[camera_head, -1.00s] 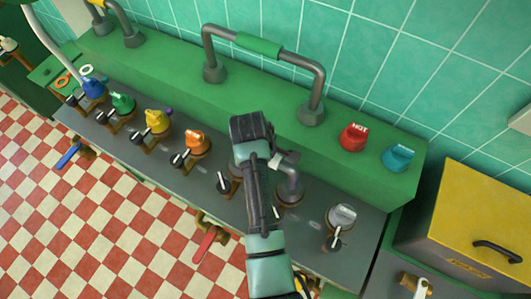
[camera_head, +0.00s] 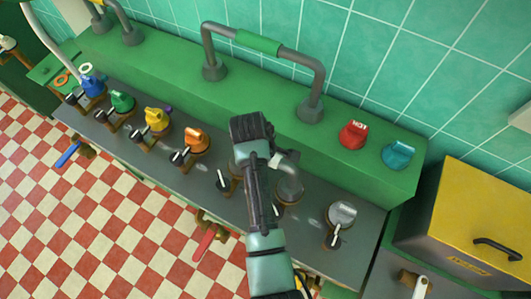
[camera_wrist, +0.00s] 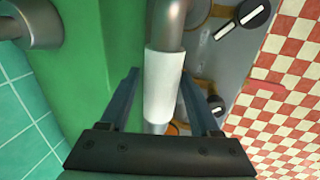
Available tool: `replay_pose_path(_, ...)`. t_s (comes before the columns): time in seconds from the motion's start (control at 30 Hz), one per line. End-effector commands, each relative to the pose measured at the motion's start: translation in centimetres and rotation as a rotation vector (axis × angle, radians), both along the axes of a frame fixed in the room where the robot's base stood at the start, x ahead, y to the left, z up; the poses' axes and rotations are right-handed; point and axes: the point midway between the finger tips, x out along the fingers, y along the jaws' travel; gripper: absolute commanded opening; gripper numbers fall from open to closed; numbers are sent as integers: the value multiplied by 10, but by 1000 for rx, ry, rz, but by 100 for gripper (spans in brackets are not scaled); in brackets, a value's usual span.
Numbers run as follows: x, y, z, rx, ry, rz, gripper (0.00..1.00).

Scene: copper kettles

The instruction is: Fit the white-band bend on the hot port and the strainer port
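The white-band bend (camera_wrist: 164,85) is a grey pipe with a white sleeve. In the wrist view its sleeve lies between the two fingers of my gripper (camera_wrist: 161,74). A narrow gap shows on the left of the sleeve; the right finger is close to it, and contact there is unclear. In the head view my gripper (camera_head: 252,130) is over the grey counter, and its fingers are hidden. A pale pipe elbow (camera_head: 288,164) shows just right of it. A red cap marked HOT (camera_head: 352,135) sits on the green ledge. I cannot identify the strainer port.
A teal cap (camera_head: 398,155) is beside the red one. A green-band pipe (camera_head: 258,44) arches over the ledge (camera_head: 170,70). Blue, green, yellow and orange-topped fittings (camera_head: 196,142) line the counter at left; a grey-topped one (camera_head: 341,214) is at right. A yellow box (camera_head: 475,220) stands far right.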

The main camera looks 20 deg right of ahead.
Motion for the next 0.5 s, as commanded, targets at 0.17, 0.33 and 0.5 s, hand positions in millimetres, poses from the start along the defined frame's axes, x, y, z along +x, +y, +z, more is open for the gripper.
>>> replay_pose_path(0.17, -1, 0, -1, 1, 2, 0, 82)
replay_pose_path(0.33, -3, 1, -3, 3, 8, 0, 82)
replay_pose_path(0.5, -2, 2, 5, 1, 4, 0, 82)
